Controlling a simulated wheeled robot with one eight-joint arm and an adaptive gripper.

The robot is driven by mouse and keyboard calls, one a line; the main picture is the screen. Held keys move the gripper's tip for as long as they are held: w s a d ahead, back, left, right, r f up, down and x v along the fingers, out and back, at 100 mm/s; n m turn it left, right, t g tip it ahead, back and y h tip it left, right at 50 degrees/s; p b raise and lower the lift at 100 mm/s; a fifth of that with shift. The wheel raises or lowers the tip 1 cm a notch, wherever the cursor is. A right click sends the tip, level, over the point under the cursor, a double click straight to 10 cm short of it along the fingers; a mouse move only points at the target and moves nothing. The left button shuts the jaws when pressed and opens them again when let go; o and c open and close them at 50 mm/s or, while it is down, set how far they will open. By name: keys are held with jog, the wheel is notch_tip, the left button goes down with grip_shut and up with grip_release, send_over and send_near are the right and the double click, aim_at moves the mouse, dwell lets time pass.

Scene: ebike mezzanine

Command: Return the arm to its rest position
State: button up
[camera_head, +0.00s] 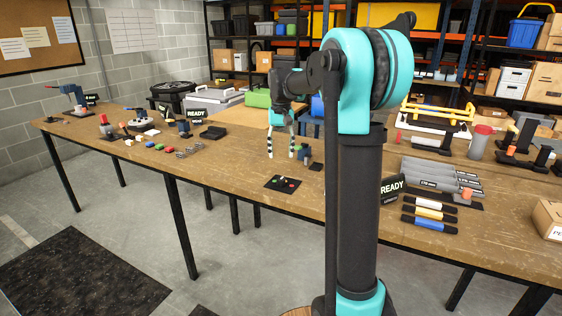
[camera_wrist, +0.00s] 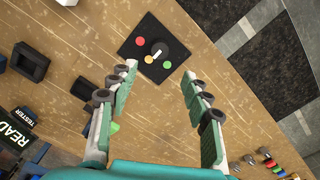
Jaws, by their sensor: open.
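My arm rises over the workbench (camera_head: 235,158) in the head view, with its forearm reaching back and its wrist bent down. My gripper (camera_head: 281,156) points down above the bench with its fingers apart and nothing between them. In the wrist view my gripper (camera_wrist: 158,85) is also open and empty. A black selector panel (camera_head: 285,183) with a knob and red, yellow and green dots lies just in front of the fingers. The panel (camera_wrist: 134,54) shows beyond the fingertips in the wrist view, apart from them.
A small dark device (camera_head: 304,153) stands close to the right of the fingers. Grey tubes (camera_head: 440,173) and coloured bars (camera_head: 430,223) lie to the right of my arm. Small parts (camera_head: 155,147) and black READY stands lie to the left. Floor in front of the bench is clear.

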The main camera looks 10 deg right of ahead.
jog(key=shift+r, duration=0.35)
